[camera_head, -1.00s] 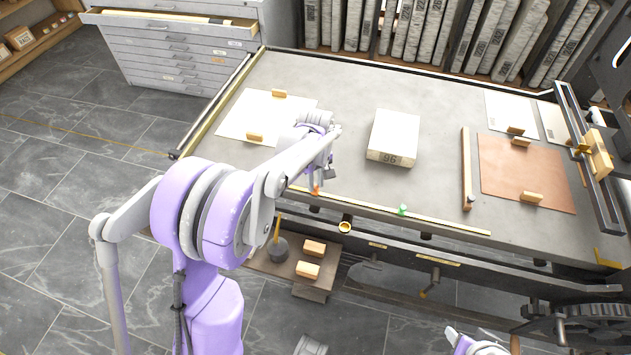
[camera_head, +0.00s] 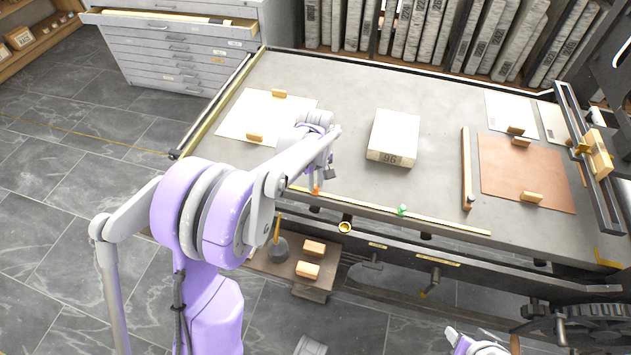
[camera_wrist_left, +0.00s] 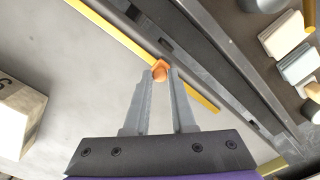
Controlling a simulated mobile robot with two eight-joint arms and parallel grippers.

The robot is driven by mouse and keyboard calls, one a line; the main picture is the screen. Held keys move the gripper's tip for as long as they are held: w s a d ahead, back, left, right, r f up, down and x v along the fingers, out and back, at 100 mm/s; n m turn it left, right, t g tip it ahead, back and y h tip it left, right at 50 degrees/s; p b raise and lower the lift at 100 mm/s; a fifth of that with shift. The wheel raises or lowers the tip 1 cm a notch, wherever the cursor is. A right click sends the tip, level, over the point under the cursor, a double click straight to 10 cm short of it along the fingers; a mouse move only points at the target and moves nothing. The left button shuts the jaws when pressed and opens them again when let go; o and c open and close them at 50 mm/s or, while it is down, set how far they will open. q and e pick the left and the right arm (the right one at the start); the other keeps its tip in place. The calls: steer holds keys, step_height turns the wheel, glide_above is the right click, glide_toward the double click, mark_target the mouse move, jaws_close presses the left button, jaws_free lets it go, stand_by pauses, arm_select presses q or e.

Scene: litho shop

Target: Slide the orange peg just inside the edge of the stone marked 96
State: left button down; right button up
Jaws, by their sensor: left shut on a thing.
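The stone marked 96 (camera_head: 393,137) is a pale thick block lying flat on the grey bed. Part of it shows at the left of the left wrist view (camera_wrist_left: 20,112). The orange peg (camera_head: 316,191) is on the yellow scale strip (camera_head: 450,223) along the bed's front edge, left of the stone's near face. In the left wrist view the orange peg (camera_wrist_left: 159,71) sits between the fingertips. My left gripper (camera_head: 318,186) is shut on it, pointing down; the arm partly hides it in the head view.
A green peg (camera_head: 402,210) is on the same strip, farther right. A wooden bar (camera_head: 466,170) and a copper-coloured sheet (camera_head: 520,172) lie right of the stone. A white sheet (camera_head: 240,115) with wooden blocks lies left. The bed around the stone is clear.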

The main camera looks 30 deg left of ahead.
stand_by(0.3)
arm_select(q)
steer(key=w+d, duration=0.1)
steer(key=d, duration=0.3)
steer(key=w+d, duration=0.1)
steer(key=d, duration=0.3)
steer(key=w+d, duration=0.1)
steer(key=d, duration=0.4)
steer(key=shift+w+d+b, duration=0.1)
steer(key=shift+b, duration=0.25)
steer(key=c, duration=0.8)
jaws_free()
steer(key=shift+o, duration=0.2)
step_height(320, 180, up, 11)
steer(key=shift+p, duration=0.45)
